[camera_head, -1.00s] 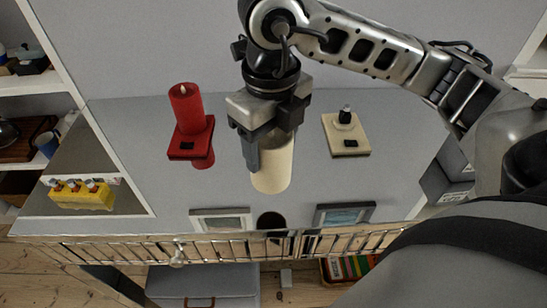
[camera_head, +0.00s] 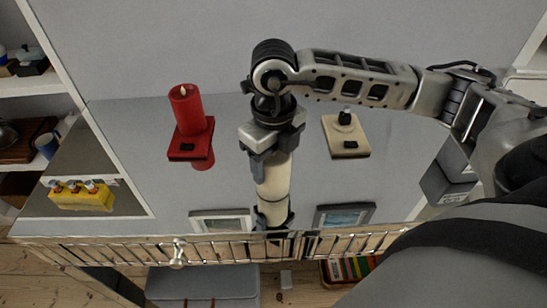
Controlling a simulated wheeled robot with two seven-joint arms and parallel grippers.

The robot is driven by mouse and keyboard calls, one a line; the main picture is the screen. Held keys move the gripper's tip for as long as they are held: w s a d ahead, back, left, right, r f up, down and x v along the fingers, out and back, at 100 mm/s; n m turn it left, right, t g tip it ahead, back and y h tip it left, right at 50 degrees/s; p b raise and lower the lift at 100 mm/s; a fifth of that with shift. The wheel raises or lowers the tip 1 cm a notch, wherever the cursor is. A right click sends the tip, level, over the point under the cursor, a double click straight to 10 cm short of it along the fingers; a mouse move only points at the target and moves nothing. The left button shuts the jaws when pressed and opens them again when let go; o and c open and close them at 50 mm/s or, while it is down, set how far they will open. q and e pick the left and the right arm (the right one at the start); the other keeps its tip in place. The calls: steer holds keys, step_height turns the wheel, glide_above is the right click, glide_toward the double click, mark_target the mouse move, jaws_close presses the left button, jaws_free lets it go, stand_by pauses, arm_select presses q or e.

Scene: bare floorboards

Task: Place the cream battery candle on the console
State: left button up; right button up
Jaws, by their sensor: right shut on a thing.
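The cream battery candle (camera_head: 273,185) is upright in my right gripper (camera_head: 272,157), which is shut around its upper part. The candle hangs over the grey, glossy top of the console (camera_head: 120,120), between a red candle (camera_head: 188,110) and a cream square plate (camera_head: 348,150). Below its lower end is a cream and dark shape that looks like its reflection. The lower end appears to be at or very close to the surface; contact cannot be told for sure. My left gripper is not in view.
A small dark object (camera_head: 345,117) is at the cream plate. Two framed pictures (camera_head: 220,221) (camera_head: 345,216) and a metal railing (camera_head: 130,250) line the near side. A yellow item (camera_head: 82,196) is at left.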

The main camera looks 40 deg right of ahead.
steer(key=shift+f, duration=0.2)
steer(key=o, duration=1.1)
steer(key=shift+r, duration=0.1)
step_height(320, 180, up, 12)
steer(key=shift+r, duration=0.2)
steer(key=shift+f, duration=0.1)
